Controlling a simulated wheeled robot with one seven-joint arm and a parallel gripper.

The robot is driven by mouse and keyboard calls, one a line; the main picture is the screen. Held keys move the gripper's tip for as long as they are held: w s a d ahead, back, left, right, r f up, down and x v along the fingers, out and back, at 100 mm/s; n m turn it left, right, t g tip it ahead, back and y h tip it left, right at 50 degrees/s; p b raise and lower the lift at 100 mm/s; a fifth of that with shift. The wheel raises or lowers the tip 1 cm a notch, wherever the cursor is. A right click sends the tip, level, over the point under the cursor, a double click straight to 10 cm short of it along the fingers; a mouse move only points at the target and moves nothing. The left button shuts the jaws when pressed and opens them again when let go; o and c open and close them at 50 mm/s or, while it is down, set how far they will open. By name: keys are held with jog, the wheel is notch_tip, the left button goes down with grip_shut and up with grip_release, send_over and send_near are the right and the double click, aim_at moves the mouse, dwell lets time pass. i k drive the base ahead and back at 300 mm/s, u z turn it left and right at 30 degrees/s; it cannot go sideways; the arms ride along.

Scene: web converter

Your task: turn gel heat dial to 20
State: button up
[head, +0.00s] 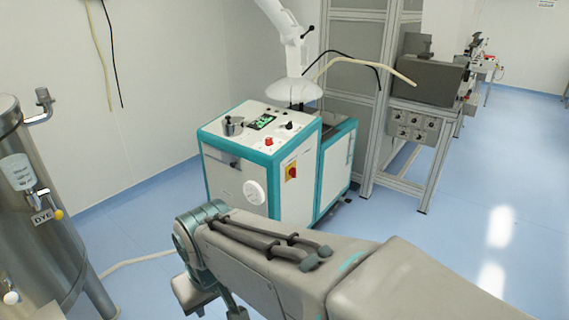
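A white and teal machine cabinet (236,178) stands in the middle of the head view. A round white dial (254,192) is on its front face, low and toward the right. A small black knob (289,126) sits on its top panel near a lit green display (261,122). No label is readable, so I cannot tell which of these is the gel heat dial, nor its setting. My arm crosses the foreground from the lower right, in front of the cabinet's base.
The cabinet top also holds a red button (268,142) and a metal pot (233,126). A red and yellow switch (291,172) is on its side. A steel tank marked DYE (42,240) stands at left. A pale hose (140,260) lies on the floor between. Floor at right is clear.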

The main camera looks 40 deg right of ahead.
aim_at(268, 141)
jog(key=z, duration=1.35)
jog(key=i, duration=2.15)
jog(key=z, duration=0.45)
